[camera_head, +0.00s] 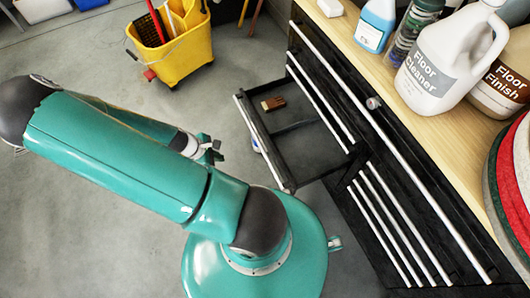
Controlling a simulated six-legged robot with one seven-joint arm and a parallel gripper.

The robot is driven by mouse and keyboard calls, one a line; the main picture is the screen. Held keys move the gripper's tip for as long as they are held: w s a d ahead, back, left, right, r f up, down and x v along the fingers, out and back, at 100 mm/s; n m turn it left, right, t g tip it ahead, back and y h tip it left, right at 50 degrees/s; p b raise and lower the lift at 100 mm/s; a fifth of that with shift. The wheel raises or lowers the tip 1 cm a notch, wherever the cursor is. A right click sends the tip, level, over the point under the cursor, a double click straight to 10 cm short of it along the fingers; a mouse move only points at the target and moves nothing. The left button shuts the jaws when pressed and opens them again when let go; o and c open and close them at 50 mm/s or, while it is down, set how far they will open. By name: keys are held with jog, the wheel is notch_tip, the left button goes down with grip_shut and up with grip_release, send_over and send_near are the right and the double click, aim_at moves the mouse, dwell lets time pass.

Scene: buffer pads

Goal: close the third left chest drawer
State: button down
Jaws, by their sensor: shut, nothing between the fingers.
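A black chest (370,120) with long pale handle bars stands at the right. One drawer (307,146) on its left side is pulled out, and its pale front bar faces left, towards my arm. A small brown block-like item lies inside it. I cannot tell for certain which drawer in the stack it is. My gripper (212,149) shows partly behind my teal arm, just left of the drawer's front bar. It is shut and empty, and appears apart from the bar. My arm hides part of it.
The wooden chest top holds a floor cleaner jug (440,58), a floor finish jug (500,83), a blue bottle (374,24) and round pads (515,190). A yellow mop bucket (175,52) stands on the grey floor at the back.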

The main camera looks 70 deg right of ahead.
aim_at(273, 153)
jog(key=s+d+f+n, duration=0.1)
jog(key=s+d+f, duration=0.2)
jog(key=s+d, duration=0.1)
jog(key=s+d+f+n+g+h, duration=0.1)
jog(key=s+d+f, duration=0.3)
jog(key=s, duration=0.1)
jog(key=s+d+f+h, duration=0.1)
jog(key=s+d+f, duration=0.3)
jog(key=shift+s+d+n+g, duration=0.25)
jog(key=shift+d+n+g, duration=0.1)
jog(key=shift+n+g, duration=0.05)
jog(key=shift+s+d+r, duration=0.1)
jog(key=s+d, duration=1.6)
jog(key=shift+s+d, duration=0.1)
jog(key=shift+s, duration=0.05)
